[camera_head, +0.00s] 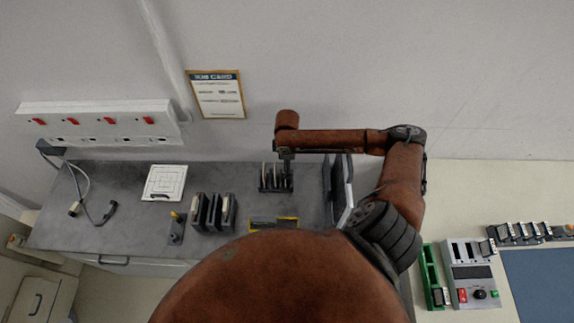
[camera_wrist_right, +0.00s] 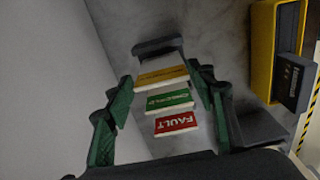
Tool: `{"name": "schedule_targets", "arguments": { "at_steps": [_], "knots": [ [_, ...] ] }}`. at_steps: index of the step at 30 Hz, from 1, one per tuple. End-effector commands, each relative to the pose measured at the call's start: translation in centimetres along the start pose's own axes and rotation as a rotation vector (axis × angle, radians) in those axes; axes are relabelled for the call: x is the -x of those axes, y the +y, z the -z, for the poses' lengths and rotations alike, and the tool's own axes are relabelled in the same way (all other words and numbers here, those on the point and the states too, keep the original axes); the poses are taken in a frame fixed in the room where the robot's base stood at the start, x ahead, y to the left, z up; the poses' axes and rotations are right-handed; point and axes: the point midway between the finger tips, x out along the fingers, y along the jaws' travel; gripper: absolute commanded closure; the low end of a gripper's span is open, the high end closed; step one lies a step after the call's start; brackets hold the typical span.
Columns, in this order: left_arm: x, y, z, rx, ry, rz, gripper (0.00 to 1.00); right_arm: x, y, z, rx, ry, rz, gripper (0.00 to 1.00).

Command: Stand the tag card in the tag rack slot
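The tag rack (camera_head: 275,188) is a small dark holder on the grey bench, with several thin cards upright in it. In the right wrist view a red FAULT card (camera_wrist_right: 176,123), a green card (camera_wrist_right: 169,100) and a yellow card (camera_wrist_right: 161,76) stand in a row, with a dark block (camera_wrist_right: 157,46) behind them. I cannot tell which is the tag card. My right gripper (camera_head: 286,158) points down over the rack. In its wrist view the green-padded fingers (camera_wrist_right: 160,98) are spread on both sides of the cards, with gaps. My left gripper is out of view.
Dark upright holders (camera_head: 213,212) and a yellow-topped device (camera_head: 177,226) stand left of the rack. A yellow-edged black tray (camera_head: 273,223) lies in front. Dark upright panels (camera_head: 340,185) stand to the right. The wall is close behind.

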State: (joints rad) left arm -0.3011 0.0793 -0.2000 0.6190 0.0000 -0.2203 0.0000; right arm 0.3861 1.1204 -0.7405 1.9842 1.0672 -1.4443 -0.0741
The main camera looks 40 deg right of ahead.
Motion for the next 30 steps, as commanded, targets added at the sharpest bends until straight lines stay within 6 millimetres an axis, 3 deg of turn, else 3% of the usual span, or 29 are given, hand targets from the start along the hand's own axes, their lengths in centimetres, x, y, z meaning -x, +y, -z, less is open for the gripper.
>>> {"name": "schedule_targets", "arguments": {
  "at_steps": [8, 18, 23, 30],
  "knots": [
    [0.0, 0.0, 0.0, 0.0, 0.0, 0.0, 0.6, 0.0, 0.0, 0.0, 0.0, 0.0, 0.0, 0.3],
    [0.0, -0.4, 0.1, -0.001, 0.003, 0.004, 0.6, 0.5, 0.1, 0.0, 0.0, 0.0, -0.001, 0.3],
    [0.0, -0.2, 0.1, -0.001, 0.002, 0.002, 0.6, 2.6, 0.1, 0.0, 0.0, 0.002, -0.003, 0.3],
    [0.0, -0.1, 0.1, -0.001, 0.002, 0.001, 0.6, 7.7, 0.1, 0.1, 0.001, 0.002, -0.004, 0.3]
  ]
}}
